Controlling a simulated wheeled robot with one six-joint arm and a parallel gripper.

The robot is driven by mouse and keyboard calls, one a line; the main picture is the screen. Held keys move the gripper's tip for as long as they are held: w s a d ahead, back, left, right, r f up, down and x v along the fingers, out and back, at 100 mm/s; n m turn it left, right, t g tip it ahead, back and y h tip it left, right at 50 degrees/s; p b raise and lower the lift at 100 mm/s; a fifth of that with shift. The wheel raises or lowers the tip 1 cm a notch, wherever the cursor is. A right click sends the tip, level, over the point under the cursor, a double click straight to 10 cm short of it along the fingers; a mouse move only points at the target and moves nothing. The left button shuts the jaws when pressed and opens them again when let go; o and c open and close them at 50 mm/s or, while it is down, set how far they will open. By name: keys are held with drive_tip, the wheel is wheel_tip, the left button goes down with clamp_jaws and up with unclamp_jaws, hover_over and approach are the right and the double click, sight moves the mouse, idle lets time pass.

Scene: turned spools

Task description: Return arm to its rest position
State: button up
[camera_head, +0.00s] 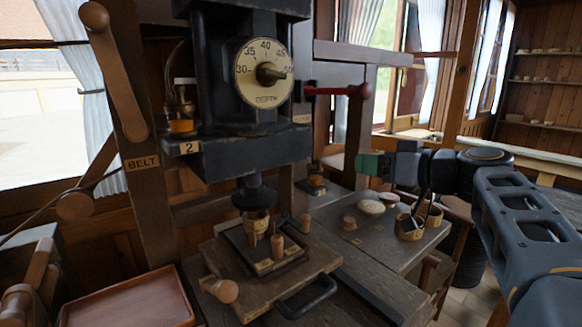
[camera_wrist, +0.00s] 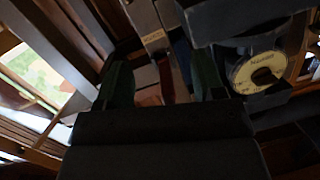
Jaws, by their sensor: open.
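My gripper (camera_head: 375,164) is at the end of my arm, which comes in from the right in the head view. It hangs in the air above the side table (camera_head: 345,240), right of the dark press (camera_head: 245,110), and touches nothing. In the wrist view its two green fingers (camera_wrist: 160,85) stand wide apart with nothing held between them. A dial marked DEPTH (camera_head: 264,73) is on the press. A small turned piece (camera_head: 257,222) stands under the press head.
A red-handled lever (camera_head: 340,90) sticks out from the press toward my gripper. Small baskets (camera_head: 410,226) and pale round pieces (camera_head: 372,206) sit on the side table below my gripper. A wooden tray (camera_head: 130,302) lies at the front left. Windows and shelves are behind.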

drive_tip(key=s+f+m+g+h+p, duration=0.5)
drive_tip(key=s+f+g+h+p, duration=0.3)
drive_tip(key=s+f+p, duration=0.6)
drive_tip(key=s+a+f+h, duration=0.1)
drive_tip(key=s+h, duration=0.1)
drive_tip(key=shift+s+m+h+p, duration=0.3)
drive_tip(key=shift+m+h+p, duration=0.05)
drive_tip(key=shift+m+h, duration=0.05)
